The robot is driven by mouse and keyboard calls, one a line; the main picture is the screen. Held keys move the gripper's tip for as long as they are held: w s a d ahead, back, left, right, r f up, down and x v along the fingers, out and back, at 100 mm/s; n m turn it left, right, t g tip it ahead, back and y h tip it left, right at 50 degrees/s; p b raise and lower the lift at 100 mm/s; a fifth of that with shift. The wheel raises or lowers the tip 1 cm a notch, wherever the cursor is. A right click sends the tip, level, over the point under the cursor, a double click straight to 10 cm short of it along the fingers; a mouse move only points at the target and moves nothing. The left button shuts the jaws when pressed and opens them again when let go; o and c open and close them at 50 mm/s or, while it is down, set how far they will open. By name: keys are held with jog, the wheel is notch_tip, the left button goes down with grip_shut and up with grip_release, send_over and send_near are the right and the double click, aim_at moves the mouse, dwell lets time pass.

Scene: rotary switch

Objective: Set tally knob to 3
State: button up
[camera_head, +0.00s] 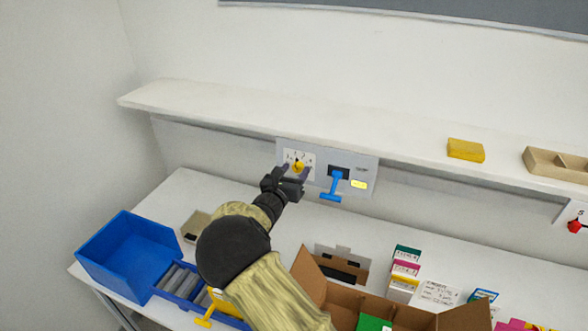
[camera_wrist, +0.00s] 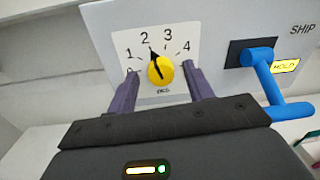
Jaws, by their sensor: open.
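The yellow tally knob (camera_wrist: 160,72) sits on a white dial plate (camera_wrist: 183,37) marked 0 to 4. Its black pointer leans slightly left of upright and points at about 2. It also shows on the wall panel in the head view (camera_head: 298,167). My gripper (camera_wrist: 160,78) is open, with one purple-grey finger at the left and one at the right of the knob. A gap shows between each finger and the knob; whether the fingertips reach its depth I cannot tell. In the head view my gripper (camera_head: 296,172) is in front of the panel.
A blue lever (camera_wrist: 263,75) on the same panel stands close right of my right finger, beside a yellow HOLD label (camera_wrist: 286,67). A shelf (camera_head: 230,108) runs above the panel. A blue bin (camera_head: 120,250) and cardboard boxes (camera_head: 400,314) are on the table below.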

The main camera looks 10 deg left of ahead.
jog(key=c, duration=1)
jog(key=shift+o, duration=0.2)
jog(key=shift+f+m+b, duration=0.15)
jog(key=shift+m+b, duration=0.25)
jog(key=shift+b, duration=0.95)
jog(key=m+b, duration=0.3)
jog(key=b, duration=0.3)
jog(key=shift+f, duration=0.2)
jog(key=m+b, duration=0.1)
jog(key=b, duration=0.1)
jog(key=m+b, duration=0.1)
jog(key=b, duration=0.2)
jog(key=shift+r+m, duration=0.2)
jog(key=shift+m, duration=0.1)
jog(key=shift+b, duration=0.4)
jog(key=shift+r+m, duration=0.2)
jog(key=shift+m, duration=0.2)
